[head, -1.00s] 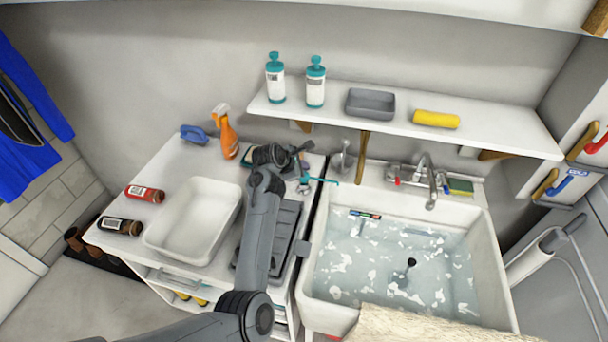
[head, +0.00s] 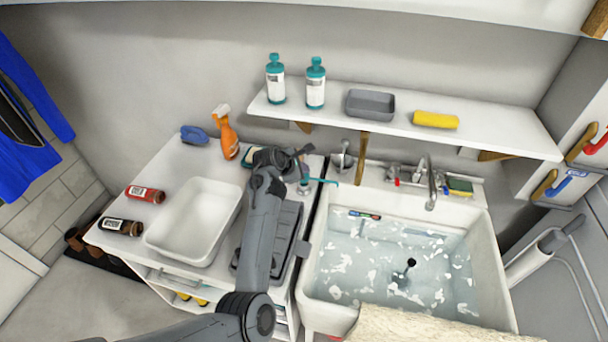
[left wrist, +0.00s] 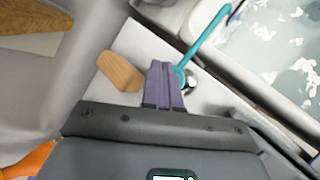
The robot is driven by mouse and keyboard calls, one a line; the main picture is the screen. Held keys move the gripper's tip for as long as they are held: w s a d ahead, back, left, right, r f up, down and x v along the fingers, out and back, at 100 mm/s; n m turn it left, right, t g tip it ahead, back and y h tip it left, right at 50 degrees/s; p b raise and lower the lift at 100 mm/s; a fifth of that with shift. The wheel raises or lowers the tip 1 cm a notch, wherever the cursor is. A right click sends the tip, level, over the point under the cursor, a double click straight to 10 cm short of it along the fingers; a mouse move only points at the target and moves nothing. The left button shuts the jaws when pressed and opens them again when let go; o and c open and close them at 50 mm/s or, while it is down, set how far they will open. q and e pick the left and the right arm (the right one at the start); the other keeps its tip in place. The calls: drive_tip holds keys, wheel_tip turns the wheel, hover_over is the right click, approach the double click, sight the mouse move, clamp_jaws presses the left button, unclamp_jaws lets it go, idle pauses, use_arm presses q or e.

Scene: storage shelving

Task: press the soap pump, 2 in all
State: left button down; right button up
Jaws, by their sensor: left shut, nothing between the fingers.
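The soap pump with its long teal spout (head: 326,181) stands on the counter just left of the sink. My left gripper (head: 304,155) is shut and empty, right at the pump. In the left wrist view the shut purple-grey fingers (left wrist: 164,86) lie against or over the base of the teal spout (left wrist: 208,38) and hide the pump's top. A chrome part (left wrist: 190,82) shows beside the fingertips. I cannot tell whether the fingers touch the pump head or how far it is pressed. My right gripper is not in view.
The sink (head: 487,255) holds foamy water. A shelf (head: 390,126) above carries two teal-capped bottles (head: 275,85), a grey tray (head: 370,103) and a yellow roll (head: 435,119).

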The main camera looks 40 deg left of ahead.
use_arm(q)
drive_tip(key=shift+f+b, duration=0.3)
drive_tip(key=shift+f, duration=0.85)
idle(1.1)
drive_tip(key=shift+r+p, duration=0.85)
drive_tip(key=shift+p, duration=0.05)
drive_tip(key=shift+s+r+p, duration=0.1)
drive_tip(key=shift+r+p, duration=0.3)
drive_tip(key=shift+p, duration=0.05)
drive_tip(key=shift+r, duration=0.15)
drive_tip(key=shift+r+p, duration=0.25)
drive_tip(key=shift+p, duration=0.05)
wheel_tip(320, 180, up, 5)
drive_tip(key=p, duration=0.4)
drive_tip(key=shift+f+p, duration=0.15)
drive_tip(key=shift+p, duration=0.25)
